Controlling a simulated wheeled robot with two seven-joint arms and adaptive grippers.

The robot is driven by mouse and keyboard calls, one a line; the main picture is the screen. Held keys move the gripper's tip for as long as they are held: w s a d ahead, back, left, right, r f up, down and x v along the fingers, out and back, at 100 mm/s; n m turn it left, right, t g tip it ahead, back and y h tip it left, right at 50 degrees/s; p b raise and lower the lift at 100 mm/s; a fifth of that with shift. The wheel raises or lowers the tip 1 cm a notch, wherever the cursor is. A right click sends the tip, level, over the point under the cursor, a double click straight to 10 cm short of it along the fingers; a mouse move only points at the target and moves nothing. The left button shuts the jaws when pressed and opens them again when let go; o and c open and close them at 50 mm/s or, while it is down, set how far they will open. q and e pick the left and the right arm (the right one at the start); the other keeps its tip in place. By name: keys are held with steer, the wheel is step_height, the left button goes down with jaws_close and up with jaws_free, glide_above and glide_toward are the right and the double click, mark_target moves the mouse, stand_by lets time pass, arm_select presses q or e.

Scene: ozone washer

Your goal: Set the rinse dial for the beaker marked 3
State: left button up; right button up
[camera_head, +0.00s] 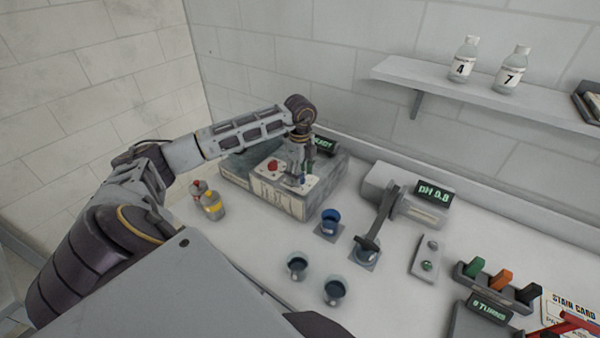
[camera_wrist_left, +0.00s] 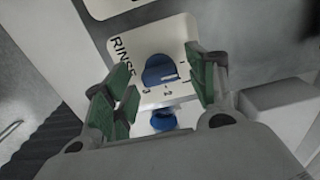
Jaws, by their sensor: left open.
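The blue rinse dial (camera_wrist_left: 160,72) sits on a white plate lettered RINSE in the left wrist view, with small marks along its lower edge. I cannot tell which mark it points at. My left gripper (camera_wrist_left: 163,80) is open, its green-padded fingers on either side of the dial and apart from it. In the head view my left gripper (camera_head: 297,168) is over the white panel of the grey washer box (camera_head: 290,205) and hides much of the dial. A blue beaker (camera_head: 330,221) stands in front of the washer. No number 3 is readable on any beaker.
A red knob (camera_head: 272,166) is on the panel. Two small bottles (camera_head: 212,206) stand left of the washer. More beakers (camera_head: 334,291) stand in front. Bottles marked 4 (camera_head: 464,60) and 7 (camera_head: 512,71) are on the shelf.

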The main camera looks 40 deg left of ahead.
arm_select(q)
steer(key=c, duration=1)
